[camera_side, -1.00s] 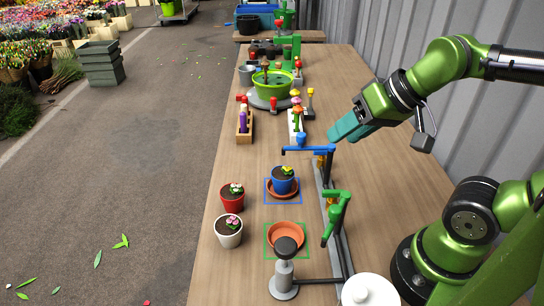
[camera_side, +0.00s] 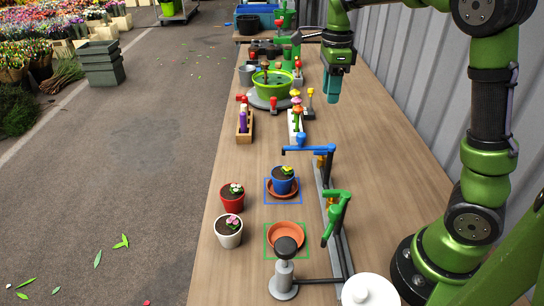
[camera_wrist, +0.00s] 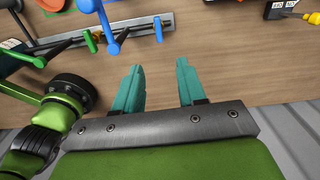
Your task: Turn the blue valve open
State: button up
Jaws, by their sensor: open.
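A green valve (camera_side: 337,212) stands nearer on the same rail. A blue pot (camera_side: 284,181) with a yellow-flowered plant stands in a terracotta saucer inside a blue square, left of the blue valve.
An empty terracotta saucer (camera_side: 286,235) lies in a green square. Red (camera_side: 232,199) and white (camera_side: 229,235) pots stand near the left edge. A grey stand with a black knob (camera_side: 285,262) is in front. A green bowl (camera_side: 272,84) and flower holders stand farther back.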

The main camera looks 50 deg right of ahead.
aim_at(323, 152)
notch_tip(323, 152, down, 17)
dwell(0.5)
grip_shut()
